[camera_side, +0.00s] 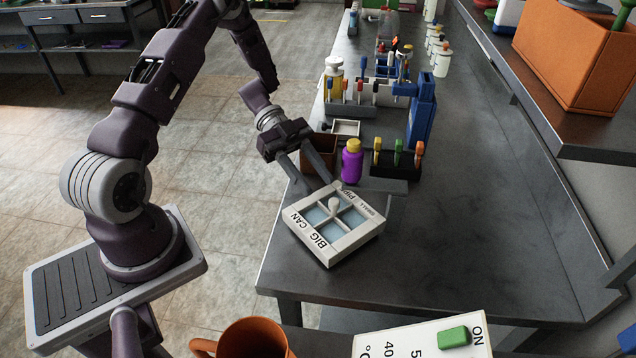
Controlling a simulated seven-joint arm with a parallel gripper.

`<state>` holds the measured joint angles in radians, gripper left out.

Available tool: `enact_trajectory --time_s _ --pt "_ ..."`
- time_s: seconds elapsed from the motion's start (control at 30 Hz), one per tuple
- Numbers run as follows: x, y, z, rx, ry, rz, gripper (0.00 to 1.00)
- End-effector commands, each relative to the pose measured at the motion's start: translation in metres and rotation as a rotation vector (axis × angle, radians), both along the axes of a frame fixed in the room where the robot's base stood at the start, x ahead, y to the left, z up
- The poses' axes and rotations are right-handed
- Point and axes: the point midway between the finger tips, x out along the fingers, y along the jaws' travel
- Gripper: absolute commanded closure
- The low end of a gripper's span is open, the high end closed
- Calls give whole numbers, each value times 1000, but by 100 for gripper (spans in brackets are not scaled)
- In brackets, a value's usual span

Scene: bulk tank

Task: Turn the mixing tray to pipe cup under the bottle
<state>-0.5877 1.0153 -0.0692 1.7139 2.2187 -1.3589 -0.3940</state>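The mixing tray (350,241) is a white square with four blue-grey compartments and a pale knob (334,204) near its middle. It lies at the left edge of the dark bench. "BIG CAN" reads along its lower-left rim; lettering on the upper rims is small and partly unclear. A purple bottle with a yellow cap (351,163) stands upright behind the tray, apart from it. My gripper (316,187) reaches down to the tray's far-left rim, left of the bottle. Its two long fingers are spread with a gap between them. Whether the tips touch the tray is unclear.
A dark rack with coloured-handled tools (397,160) stands right of the bottle. A brown box (318,152) is behind my gripper. A blue device (421,112) and a tool rack stand farther back. The bench right of the tray is clear. An orange mug (253,340) is in front.

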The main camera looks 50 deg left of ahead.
Motion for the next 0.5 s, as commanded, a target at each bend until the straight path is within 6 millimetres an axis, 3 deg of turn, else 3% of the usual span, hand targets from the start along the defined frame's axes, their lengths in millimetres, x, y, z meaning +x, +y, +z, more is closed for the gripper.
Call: enact_trajectory --time_s 0.1,0.2,0.3,0.5 --pt "0 -5 0 -1 1 -2 61" --pt "0 -32 0 -2 4 -6 61" --pt "1 -40 -4 -1 1 -2 61" --pt "2 -76 -19 -1 2 -2 61"
